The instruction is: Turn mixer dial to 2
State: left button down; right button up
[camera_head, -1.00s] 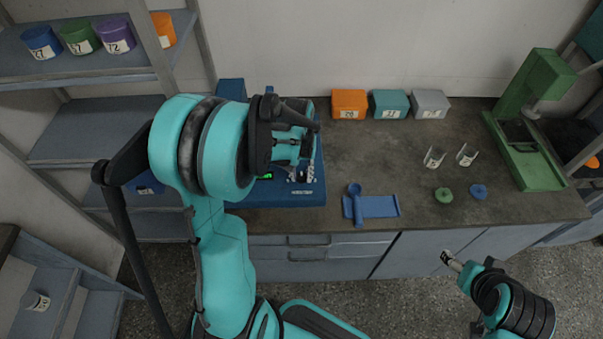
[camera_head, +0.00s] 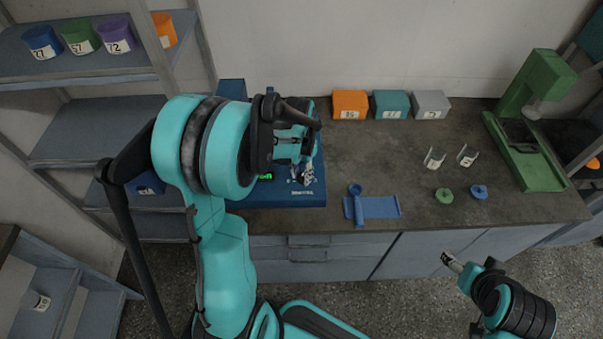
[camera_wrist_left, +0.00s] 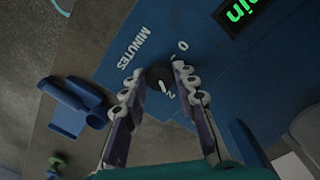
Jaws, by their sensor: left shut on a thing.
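The blue mixer (camera_head: 290,198) stands on the bench under my left arm. Its green-lit display (camera_head: 265,177) also shows in the left wrist view (camera_wrist_left: 240,10), where "in" can be read. The dark round dial (camera_wrist_left: 158,74) is on the mixer's blue face, near the printed "MINUTES", "0" and "2". A white mark on the dial lies on the side near the "2". My left gripper (camera_wrist_left: 157,77) has a finger on each side of the dial and is shut on it; it also shows in the head view (camera_head: 305,178). My right gripper (camera_head: 446,257) is in front of the bench, too small to read.
A blue scoop-like piece (camera_head: 372,207) lies right of the mixer. Orange (camera_head: 350,104), teal (camera_head: 391,104) and grey (camera_head: 431,104) boxes stand along the wall. Two clear holders, two lids and a green press (camera_head: 525,150) are farther right. The middle of the bench is clear.

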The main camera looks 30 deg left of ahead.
aim_at(301, 176)
dwell(0.3)
pick_arm(q)
jog(key=c, duration=1.2)
grip_release()
jog(key=shift+o, duration=0.2)
notch_tip(301, 176, up, 12)
jog(key=shift+a, duration=0.2)
